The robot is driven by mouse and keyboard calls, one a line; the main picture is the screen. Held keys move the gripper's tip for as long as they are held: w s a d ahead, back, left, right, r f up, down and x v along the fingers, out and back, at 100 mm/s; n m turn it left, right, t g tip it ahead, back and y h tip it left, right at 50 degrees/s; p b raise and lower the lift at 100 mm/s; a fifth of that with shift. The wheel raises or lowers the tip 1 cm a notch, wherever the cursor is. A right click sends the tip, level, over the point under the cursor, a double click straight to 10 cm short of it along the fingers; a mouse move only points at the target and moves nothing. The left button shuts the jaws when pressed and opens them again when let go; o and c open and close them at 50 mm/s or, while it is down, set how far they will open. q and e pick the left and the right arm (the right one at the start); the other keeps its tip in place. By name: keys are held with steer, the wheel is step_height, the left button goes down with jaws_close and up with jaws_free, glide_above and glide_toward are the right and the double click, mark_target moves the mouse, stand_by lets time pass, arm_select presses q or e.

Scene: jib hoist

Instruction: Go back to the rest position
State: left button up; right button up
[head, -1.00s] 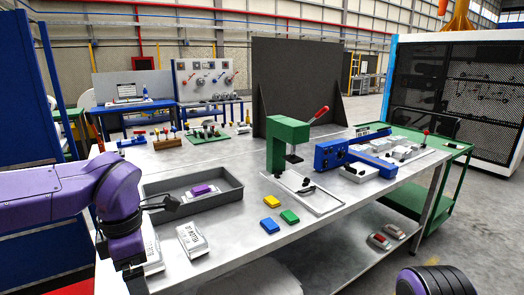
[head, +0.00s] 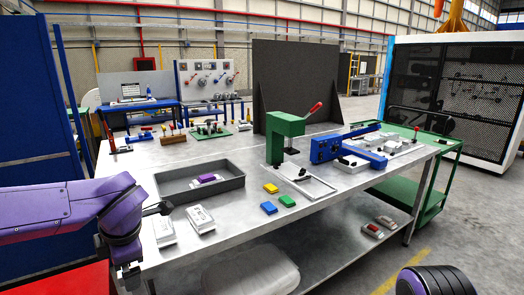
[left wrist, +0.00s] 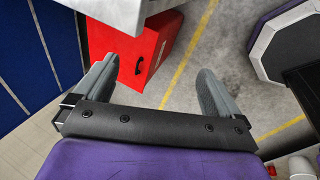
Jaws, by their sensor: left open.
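My left arm comes in from the left in the head view, its purple wrist (head: 118,205) over the near left corner of the steel workbench (head: 240,225). In the left wrist view my left gripper (left wrist: 157,90) is open, with nothing between its fingers. The grey floor with a yellow line and a red cabinet (left wrist: 140,45) show beyond the fingers. The fingertips are hard to make out in the head view. Only a dark ribbed part of my right arm shows at the bottom right; my right gripper is out of view.
On the bench are a grey tray (head: 228,185) with a purple-topped part, two white boxes, coloured blocks, a green press (head: 285,125) and a blue fixture (head: 325,149). A green cart (head: 425,185) stands at the right. A blue panel (head: 28,100) stands close at left.

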arm_select(q)
steer(key=w+a+f+m+t+y, duration=0.1)
steer(key=a+f+m+t+y, duration=0.1)
steer(key=f, duration=0.4)
steer(key=w+a+f+m+t+y, duration=0.1)
steer(key=a+f+m+t+y, duration=0.15)
steer(key=f, duration=0.35)
steer(key=s+d+f+m+h, duration=0.1)
steer(key=s+f+m, duration=0.15)
steer(key=f, duration=0.35)
steer(key=s+d+f+m+h, duration=0.1)
steer(key=s+f+m, duration=0.1)
steer(key=f+m, duration=0.3)
steer(key=s+f+m+g+h, duration=0.1)
steer(key=s+f+m+g, duration=0.1)
steer(key=s+f, duration=0.6)
steer(key=s+f+m+g+h, duration=0.1)
steer(key=s+f+m, duration=0.3)
steer(key=s+f, duration=0.4)
steer(key=s+g, duration=0.1)
steer(key=s, duration=0.6)
steer(key=shift+s+d+m, duration=0.3)
steer(key=shift+s+m, duration=0.05)
steer(key=shift+m, duration=0.05)
steer(key=shift+f+h, duration=0.1)
steer(key=shift+h, duration=0.15)
